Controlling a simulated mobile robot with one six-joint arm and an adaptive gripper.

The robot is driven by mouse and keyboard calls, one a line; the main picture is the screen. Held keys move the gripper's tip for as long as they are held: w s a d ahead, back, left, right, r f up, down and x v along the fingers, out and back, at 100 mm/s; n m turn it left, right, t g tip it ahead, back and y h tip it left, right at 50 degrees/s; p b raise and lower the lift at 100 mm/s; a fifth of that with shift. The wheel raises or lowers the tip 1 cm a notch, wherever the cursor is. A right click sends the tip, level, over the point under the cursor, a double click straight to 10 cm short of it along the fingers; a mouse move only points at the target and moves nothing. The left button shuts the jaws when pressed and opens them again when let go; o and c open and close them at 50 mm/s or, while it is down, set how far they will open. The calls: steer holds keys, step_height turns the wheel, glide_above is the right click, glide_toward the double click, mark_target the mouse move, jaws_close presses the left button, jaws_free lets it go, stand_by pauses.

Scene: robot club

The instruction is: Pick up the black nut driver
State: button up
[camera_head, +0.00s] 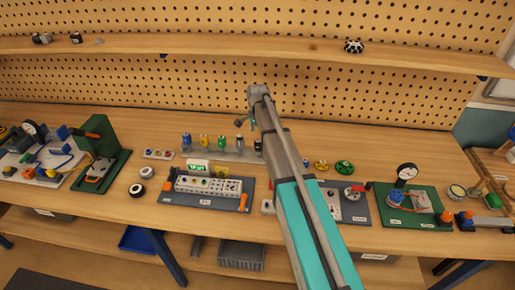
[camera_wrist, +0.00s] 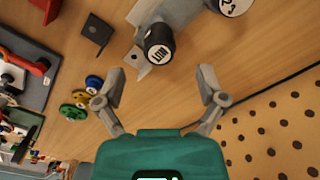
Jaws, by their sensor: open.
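The black nut driver (camera_wrist: 158,44) shows in the wrist view as a black handle with a white end cap marked "NUT". It stands in a grey rack, and a larger grey driver (camera_wrist: 233,5) is partly cut off beside it. In the head view, the black nut driver (camera_head: 258,144) is at the right end of the driver rack (camera_head: 225,156). My gripper (camera_wrist: 160,74) is open and empty. Its two fingers are spread apart, with the nut driver's cap between and beyond their tips in the picture. In the head view my gripper (camera_head: 248,121) is small and partly hidden by my arm.
Several other drivers, such as the blue one (camera_head: 187,140), stand left in the rack. A grey board (camera_head: 205,200) lies in front. Coloured wheels (camera_head: 343,167) and a green gauge board (camera_head: 410,208) lie to the right. A pegboard (camera_head: 200,85) and shelf (camera_head: 230,45) are behind.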

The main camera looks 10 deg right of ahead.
mark_target(258, 141)
steer(key=shift+f, duration=0.1)
steer(key=shift+d+f+b, duration=0.1)
steer(key=shift+f+b, duration=2.45)
steer(key=shift+b, duration=0.1)
jaws_close()
steer(key=shift+r, duration=0.15)
steer(key=shift+r+p, duration=0.95)
steer(key=shift+p, duration=0.15)
steer(key=s+d+r+p, duration=0.2)
steer(key=s+r+p, duration=0.3)
steer(key=s, duration=0.1)
steer(key=s+d+r+p, duration=0.3)
steer(key=s+r+p, duration=0.3)
steer(key=shift+s+d, duration=0.35)
steer(key=shift+s, duration=0.05)
